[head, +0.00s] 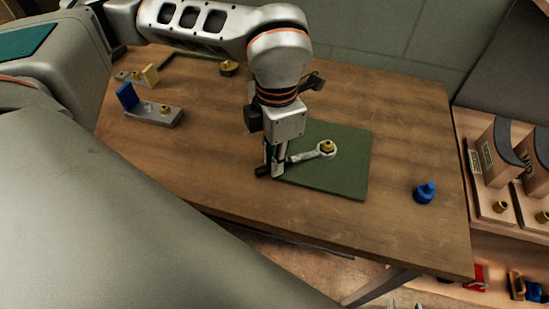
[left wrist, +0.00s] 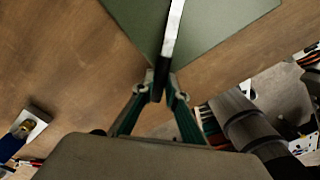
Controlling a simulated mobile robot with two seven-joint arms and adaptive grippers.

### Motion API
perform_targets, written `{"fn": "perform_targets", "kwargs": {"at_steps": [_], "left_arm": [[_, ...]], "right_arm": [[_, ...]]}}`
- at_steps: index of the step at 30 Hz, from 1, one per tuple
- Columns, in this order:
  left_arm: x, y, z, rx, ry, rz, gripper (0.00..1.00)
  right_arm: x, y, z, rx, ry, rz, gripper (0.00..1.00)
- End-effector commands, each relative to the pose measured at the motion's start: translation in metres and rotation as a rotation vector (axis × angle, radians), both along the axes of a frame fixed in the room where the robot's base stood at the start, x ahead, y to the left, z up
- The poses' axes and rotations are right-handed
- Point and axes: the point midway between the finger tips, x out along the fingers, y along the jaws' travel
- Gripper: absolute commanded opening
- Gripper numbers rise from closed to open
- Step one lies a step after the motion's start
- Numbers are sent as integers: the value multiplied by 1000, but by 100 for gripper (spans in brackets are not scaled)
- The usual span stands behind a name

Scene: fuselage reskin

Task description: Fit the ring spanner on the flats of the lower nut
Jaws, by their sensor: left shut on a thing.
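My left gripper (head: 272,170) is shut on the black-ended handle of the ring spanner (head: 305,157), low over the left edge of the green mat. In the left wrist view the spanner's shank (left wrist: 172,35) runs away from between the fingertips (left wrist: 162,92); its ring end is out of that picture. In the head view the ring end lies over the mat, with a brass nut (head: 327,146) showing at the ring. I cannot tell whether the ring is down on the flats. My right gripper is not recognisable in either view.
The green mat (head: 345,183) lies on a wooden table (head: 410,140). A blue knobbed piece (head: 426,193) stands to its right. A grey block with a blue upright (head: 155,115) stands at the left. Curved-topped fixtures (head: 489,152) stand beyond the table's right edge. The table right of the mat is mostly clear.

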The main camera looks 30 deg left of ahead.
Motion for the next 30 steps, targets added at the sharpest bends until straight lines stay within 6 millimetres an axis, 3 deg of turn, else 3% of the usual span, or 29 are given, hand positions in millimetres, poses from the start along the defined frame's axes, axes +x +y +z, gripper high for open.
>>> {"fn": "perform_targets", "kwargs": {"at_steps": [14,15,17,30], "left_arm": [[0,-1,0,-1,-1,0,0],[0,-1,0,-1,-1,0,16],[0,-1,0,-1,-1,0,31],[0,-1,3,-1,-1,0,33]], "right_arm": [[0,1,1,2,-2,1,40],[0,1,1,2,-2,1,40],[0,1,1,2,-2,1,40],[-1,0,0,0,1,0,40]]}}
